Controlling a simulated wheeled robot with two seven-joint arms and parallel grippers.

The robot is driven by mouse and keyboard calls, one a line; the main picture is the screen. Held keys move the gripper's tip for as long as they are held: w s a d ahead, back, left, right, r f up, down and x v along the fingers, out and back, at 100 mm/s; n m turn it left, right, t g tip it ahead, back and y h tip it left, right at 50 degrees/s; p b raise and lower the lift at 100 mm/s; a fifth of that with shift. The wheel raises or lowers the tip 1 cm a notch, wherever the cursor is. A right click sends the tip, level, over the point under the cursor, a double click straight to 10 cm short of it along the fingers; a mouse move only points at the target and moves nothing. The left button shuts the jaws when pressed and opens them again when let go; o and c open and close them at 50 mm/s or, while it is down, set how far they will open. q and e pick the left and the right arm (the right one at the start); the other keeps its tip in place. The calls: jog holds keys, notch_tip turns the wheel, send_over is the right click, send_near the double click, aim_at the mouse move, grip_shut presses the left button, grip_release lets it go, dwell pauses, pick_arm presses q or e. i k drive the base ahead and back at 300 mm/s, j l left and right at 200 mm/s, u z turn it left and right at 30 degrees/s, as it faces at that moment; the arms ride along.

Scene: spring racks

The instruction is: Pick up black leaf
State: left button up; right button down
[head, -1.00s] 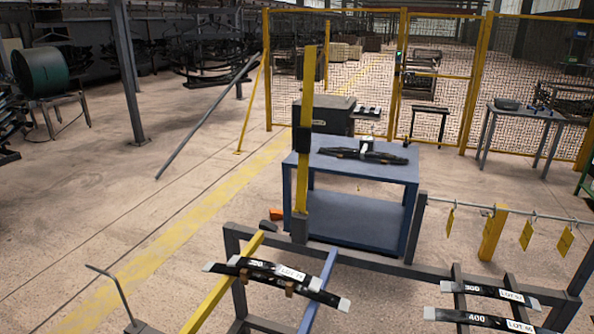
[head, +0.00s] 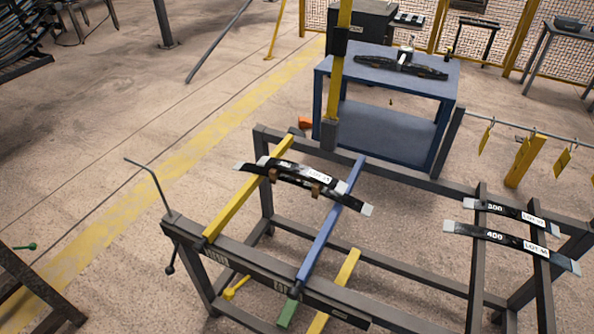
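Several black leaves with pale ends and white lot labels show in the head view. Two of them, an upper leaf (head: 325,179) and a longer lower leaf (head: 345,198), lie stacked across the yellow bar and the blue bar, with small brown blocks (head: 316,189) at them. On the right of the rack lie a leaf marked 300 (head: 512,214) and, in front of it, a leaf marked 400 (head: 510,241). Another dark leaf assembly (head: 400,66) lies on the blue table. Neither of my grippers is in view.
The dark metal rack (head: 400,317) fills the lower middle and right, with a yellow bar (head: 240,200) and a blue bar (head: 330,230) across it. A yellow post (head: 338,80) stands behind it. The blue table (head: 385,130) is at the back. Floor at left is mostly clear.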

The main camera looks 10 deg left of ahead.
aim_at(337, 186)
jog(key=z, duration=0.8)
jog(key=j+z, duration=0.4)
jog(key=k+j+z, duration=0.2)
jog(key=z, duration=0.15)
jog(key=k+j+z, duration=0.15)
jog(key=j+z, duration=0.25)
jog(key=k+j+z, duration=0.15)
jog(key=k+j, duration=0.3)
jog(key=j, duration=0.15)
jog(key=k+j+z, duration=0.15)
jog(key=k+j, duration=0.35)
jog(key=j, duration=0.1)
